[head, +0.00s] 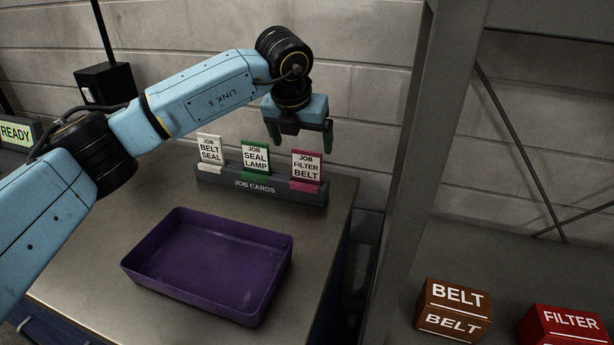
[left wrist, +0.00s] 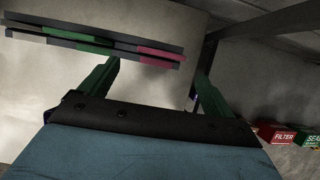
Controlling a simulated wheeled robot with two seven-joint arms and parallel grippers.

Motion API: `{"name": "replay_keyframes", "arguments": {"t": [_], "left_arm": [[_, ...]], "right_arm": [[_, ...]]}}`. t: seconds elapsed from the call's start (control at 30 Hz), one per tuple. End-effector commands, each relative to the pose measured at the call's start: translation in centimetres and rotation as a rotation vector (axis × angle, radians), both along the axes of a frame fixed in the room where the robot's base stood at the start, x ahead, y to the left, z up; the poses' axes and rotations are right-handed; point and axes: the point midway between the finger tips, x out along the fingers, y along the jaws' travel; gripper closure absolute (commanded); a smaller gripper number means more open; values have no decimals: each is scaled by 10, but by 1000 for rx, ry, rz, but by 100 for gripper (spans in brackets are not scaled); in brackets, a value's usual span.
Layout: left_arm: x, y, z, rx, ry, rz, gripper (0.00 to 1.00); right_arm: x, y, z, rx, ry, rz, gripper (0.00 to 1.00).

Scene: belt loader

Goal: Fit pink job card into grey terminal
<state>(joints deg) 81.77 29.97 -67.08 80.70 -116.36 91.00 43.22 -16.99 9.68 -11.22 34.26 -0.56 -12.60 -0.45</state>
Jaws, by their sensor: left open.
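The pink job card (head: 306,167), labelled JOB FILTER BELT, stands upright in the right slot of the grey JOB CARDS rack (head: 255,186). In the left wrist view its pink edge (left wrist: 160,54) shows at the right part of the rack. My left gripper (head: 301,138) is open and empty, above and behind the rack, over the green and pink cards. It also shows in the left wrist view (left wrist: 155,85), its green fingers apart. The grey terminal cannot be made out for certain; a dark unit with a READY screen (head: 16,133) is at the left edge. My right gripper is not in view.
A white card (head: 210,152) and a green card (head: 255,158) share the rack. A purple tray (head: 273,283) sits on the table in front. A brown BELT box (head: 454,310) and a red FILTER box (head: 565,326) are at the lower right, beyond a grey post (head: 415,150).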

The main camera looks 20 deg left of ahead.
Motion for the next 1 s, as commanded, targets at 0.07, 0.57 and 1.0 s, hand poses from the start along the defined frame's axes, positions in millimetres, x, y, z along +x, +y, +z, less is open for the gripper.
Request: {"name": "replay_keyframes", "arguments": {"t": [0.07, 0.57, 1.0], "left_arm": [[6, 0, -15, 1, 2, 0, 11], [32, -2, -64, 1, 3, 0, 11], [38, -2, -78, 1, 0, -1, 16]], "right_arm": [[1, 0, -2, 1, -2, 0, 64], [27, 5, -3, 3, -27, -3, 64], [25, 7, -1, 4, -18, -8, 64]]}}
